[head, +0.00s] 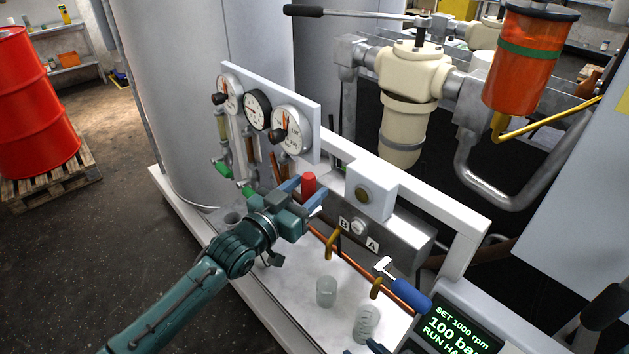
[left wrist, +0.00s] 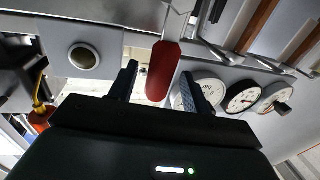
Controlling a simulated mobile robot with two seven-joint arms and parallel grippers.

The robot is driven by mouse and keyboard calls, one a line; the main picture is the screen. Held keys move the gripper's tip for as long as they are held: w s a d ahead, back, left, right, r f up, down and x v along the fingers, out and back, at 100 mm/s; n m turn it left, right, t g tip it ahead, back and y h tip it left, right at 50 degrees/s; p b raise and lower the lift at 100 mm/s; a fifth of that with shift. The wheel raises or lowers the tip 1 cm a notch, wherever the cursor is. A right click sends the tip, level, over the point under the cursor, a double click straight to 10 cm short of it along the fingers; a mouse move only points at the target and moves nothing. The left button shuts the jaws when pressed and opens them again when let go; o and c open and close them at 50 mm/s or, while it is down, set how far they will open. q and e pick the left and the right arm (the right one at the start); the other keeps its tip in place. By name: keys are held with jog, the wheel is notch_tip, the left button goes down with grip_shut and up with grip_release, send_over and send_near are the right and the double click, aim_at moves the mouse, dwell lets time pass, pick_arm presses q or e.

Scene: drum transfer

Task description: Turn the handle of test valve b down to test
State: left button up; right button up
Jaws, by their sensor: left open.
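A red handle (head: 308,183) stands upright beside the gauge panel; I see no label on it that names test valve b. My left gripper (head: 303,198) is open around this handle. In the left wrist view the red handle (left wrist: 163,70) shows between the two dark fingers (left wrist: 160,68), with a gap on each side. Its thin metal stem runs up from the red grip. A small selector knob (head: 358,227) sits between plates marked B and A.
Gauges (head: 257,110) stand behind the left gripper, with green handles (head: 220,168) below. A white box (head: 370,190) is close on the right. Two clear beakers (head: 326,291) and a blue handle (head: 410,295) are in front. A red drum (head: 35,105) stands far left.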

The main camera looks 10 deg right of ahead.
pick_arm(q)
jog(key=shift+x, duration=1.7)
jog(key=shift+c, duration=0.3)
grip_shut()
